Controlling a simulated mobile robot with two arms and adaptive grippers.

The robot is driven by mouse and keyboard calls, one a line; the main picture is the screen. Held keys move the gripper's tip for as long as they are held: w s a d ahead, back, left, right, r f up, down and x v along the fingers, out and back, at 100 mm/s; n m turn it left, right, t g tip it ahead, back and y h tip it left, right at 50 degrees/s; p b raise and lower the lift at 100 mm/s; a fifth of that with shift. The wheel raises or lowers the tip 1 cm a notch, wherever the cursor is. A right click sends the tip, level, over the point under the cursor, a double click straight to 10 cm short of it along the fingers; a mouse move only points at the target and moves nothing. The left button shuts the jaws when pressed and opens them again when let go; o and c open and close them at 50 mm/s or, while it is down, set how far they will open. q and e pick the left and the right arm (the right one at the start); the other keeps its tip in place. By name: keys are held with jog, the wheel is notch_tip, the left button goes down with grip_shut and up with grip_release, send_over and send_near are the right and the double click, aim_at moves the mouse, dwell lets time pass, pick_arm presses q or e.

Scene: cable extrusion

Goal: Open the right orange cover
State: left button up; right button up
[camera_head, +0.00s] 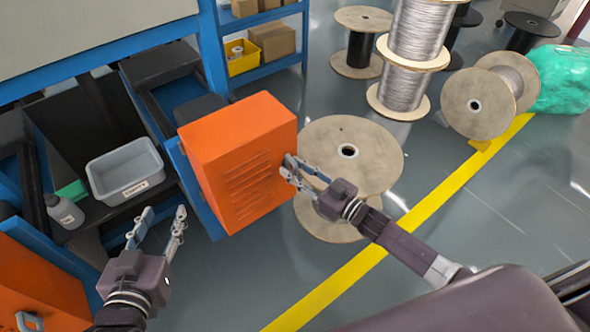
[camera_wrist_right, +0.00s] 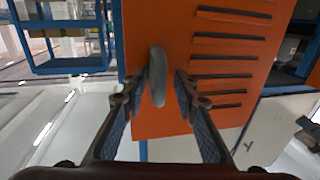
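The right orange cover (camera_head: 238,160) is a slotted box-like panel on the blue machine frame, in the middle of the head view. Its grey handle (camera_wrist_right: 157,76) sticks out towards the camera in the right wrist view. My right gripper (camera_head: 288,170) is at the right side of the cover. In the wrist view its two fingers (camera_wrist_right: 160,88) stand on either side of the handle, with a visible gap, so it looks open around the handle. My left gripper (camera_head: 164,214) is open and empty, left of and below the cover.
A second orange cover (camera_head: 38,285) is at the lower left. A large wooden spool (camera_head: 365,150) stands close right of the cover.

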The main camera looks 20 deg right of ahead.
grip_shut()
